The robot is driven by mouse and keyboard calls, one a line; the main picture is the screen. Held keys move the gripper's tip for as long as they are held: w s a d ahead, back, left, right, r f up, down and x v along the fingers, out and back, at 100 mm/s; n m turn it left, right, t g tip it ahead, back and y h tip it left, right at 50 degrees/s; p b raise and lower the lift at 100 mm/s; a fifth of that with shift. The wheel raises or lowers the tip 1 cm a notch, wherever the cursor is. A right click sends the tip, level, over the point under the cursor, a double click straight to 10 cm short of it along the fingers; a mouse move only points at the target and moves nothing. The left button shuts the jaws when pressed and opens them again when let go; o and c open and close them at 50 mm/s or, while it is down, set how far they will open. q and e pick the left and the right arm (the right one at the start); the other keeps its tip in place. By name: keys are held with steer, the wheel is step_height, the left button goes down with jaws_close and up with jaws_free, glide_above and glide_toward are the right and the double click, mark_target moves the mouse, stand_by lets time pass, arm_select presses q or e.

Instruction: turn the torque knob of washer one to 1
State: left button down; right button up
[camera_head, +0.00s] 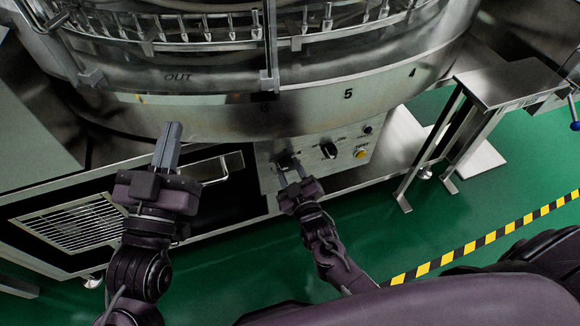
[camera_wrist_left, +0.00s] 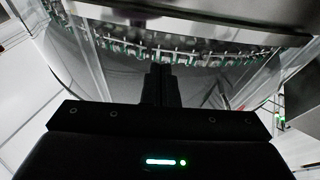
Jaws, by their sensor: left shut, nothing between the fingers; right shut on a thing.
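The control panel (camera_head: 312,164) of the washer (camera_head: 215,115) sits below its round metal rim and carries a row of knobs. My right gripper (camera_head: 289,166) reaches up to the panel's left part. Its fingers are shut on a dark knob, mostly hidden between them, so its pointer and setting cannot be read. Another black knob (camera_head: 329,151) stands to its right with small, unreadable markings around it. My left gripper (camera_head: 170,134) is shut and empty, pointing up in front of the rim, left of the panel. In the left wrist view its closed fingers (camera_wrist_left: 159,80) point toward the washer.
A yellow button (camera_head: 361,154) and a small black knob (camera_head: 367,130) are on the panel's right side. A metal side table (camera_head: 505,78) stands at the right. A bar handle (camera_head: 205,170) and a vent grille (camera_head: 75,224) are low at the left.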

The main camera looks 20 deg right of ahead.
steer(key=shift+r+n+p, duration=0.15)
steer(key=shift+n+p, duration=0.3)
steer(key=shift+n, duration=0.25)
arm_select(q)
step_height(320, 180, down, 14)
steer(key=s+g+y, duration=0.2)
steer(key=g+y, duration=0.1)
steer(key=g, duration=0.4)
arm_select(e)
steer(key=shift+n+p, duration=0.45)
steer(key=shift+n, duration=0.15)
steer(key=shift+n+p, duration=0.4)
steer(key=shift+n, duration=0.2)
steer(key=shift+n+p, duration=0.5)
steer(key=shift+n, duration=0.4)
arm_select(q)
steer(key=s+a+f+g+y, duration=0.2)
steer(key=s+f+g, duration=0.5)
steer(key=s+f, duration=0.2)
step_height(320, 180, down, 2)
steer(key=shift+s+f, duration=0.25)
steer(key=shift+s, duration=0.15)
steer(key=shift+a+g, duration=0.15)
steer(key=shift+g, duration=0.15)
arm_select(e)
steer(key=shift+n, duration=0.4)
steer(key=o, duration=1)
